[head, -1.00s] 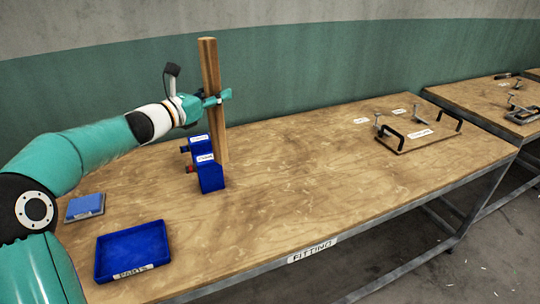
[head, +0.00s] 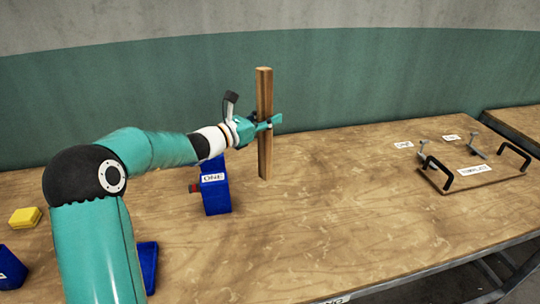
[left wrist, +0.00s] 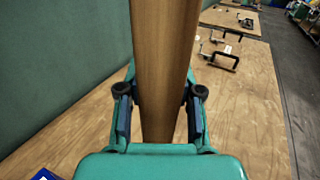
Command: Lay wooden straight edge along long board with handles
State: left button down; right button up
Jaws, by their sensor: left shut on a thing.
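The wooden straight edge (head: 265,88) is held upright by my left gripper (head: 270,122). The gripper is shut on it around its middle. Its lower end is close to the tabletop; I cannot tell whether it touches. In the left wrist view the straight edge (left wrist: 163,70) stands between both fingers of the left gripper (left wrist: 160,110). The long board with handles (head: 455,187) lies flat at the right of the table, with two black handles and a white label. It also shows, small, at the upper right of the left wrist view (left wrist: 219,49). My right gripper is not in view.
A yellow block (head: 25,217) and blue trays are at the left. Two clamps (head: 478,147) stand by the board. The middle of the table (head: 330,220) is clear.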

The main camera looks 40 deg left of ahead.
aim_at(262, 155)
pick_arm(q)
notch_tip(262, 155, down, 11)
jog(key=shift+d+f+p, duration=0.1)
jog(key=shift+p, duration=0.45)
jog(key=c, duration=0.8)
grip_release()
jog(key=shift+o, duration=0.2)
jog(key=shift+s, duration=0.1)
